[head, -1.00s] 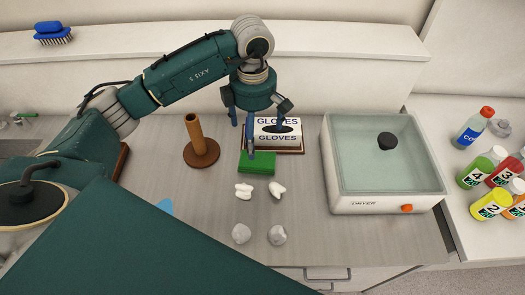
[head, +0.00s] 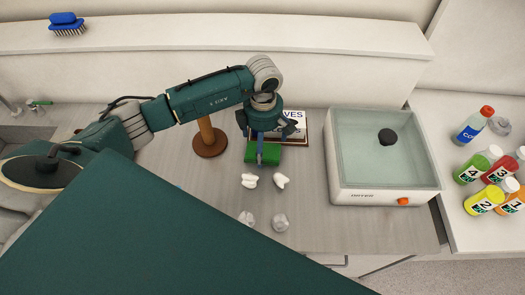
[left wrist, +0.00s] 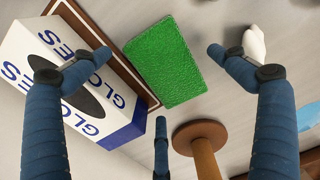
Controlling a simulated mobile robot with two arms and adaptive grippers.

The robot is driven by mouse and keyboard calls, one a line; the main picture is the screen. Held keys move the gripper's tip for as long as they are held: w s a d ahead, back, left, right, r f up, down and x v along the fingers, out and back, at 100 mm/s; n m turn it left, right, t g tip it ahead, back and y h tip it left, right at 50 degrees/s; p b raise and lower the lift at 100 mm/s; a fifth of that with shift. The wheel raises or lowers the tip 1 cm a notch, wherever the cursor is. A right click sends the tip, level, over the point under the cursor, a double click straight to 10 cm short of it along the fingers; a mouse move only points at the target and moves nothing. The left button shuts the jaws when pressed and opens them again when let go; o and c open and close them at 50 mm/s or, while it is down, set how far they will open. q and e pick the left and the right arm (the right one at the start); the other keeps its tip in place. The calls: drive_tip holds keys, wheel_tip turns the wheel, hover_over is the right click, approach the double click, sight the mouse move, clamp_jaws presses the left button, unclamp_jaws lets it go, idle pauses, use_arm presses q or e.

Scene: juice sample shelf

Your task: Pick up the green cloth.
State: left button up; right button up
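The green cloth (head: 292,157) is a flat, folded rectangle on the grey worktop, just in front of the gloves box (head: 292,116). In the left wrist view the whole cloth (left wrist: 163,62) shows between my spread fingers. My left gripper (head: 268,145) hangs over the cloth and hides part of it in the head view. It is open and empty, and its three blue fingers are apart in the left wrist view (left wrist: 158,75). The height of the fingertips above the cloth is hard to tell. My right gripper is in neither view.
The gloves box stands on a brown tray (left wrist: 102,30) beside the cloth. A brown post on a round base (head: 209,142) stands to the left. The dryer basin (head: 385,197) is to the right, with several bottles (head: 472,168) beyond.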

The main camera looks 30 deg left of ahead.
use_arm(q)
drive_tip(key=c, duration=1.1)
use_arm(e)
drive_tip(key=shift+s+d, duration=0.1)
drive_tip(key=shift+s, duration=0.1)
use_arm(q)
drive_tip(key=shift+r, duration=0.2)
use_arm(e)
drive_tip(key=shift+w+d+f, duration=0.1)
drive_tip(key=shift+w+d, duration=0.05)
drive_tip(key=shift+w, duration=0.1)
use_arm(q)
wheel_tip(320, 180, up, 14)
drive_tip(key=b, duration=0.5)
wheel_tip(320, 180, up, 6)
hover_over(264, 146)
drive_tip(key=shift+s+a+f, duration=0.1)
drive_tip(key=shift+s, duration=0.05)
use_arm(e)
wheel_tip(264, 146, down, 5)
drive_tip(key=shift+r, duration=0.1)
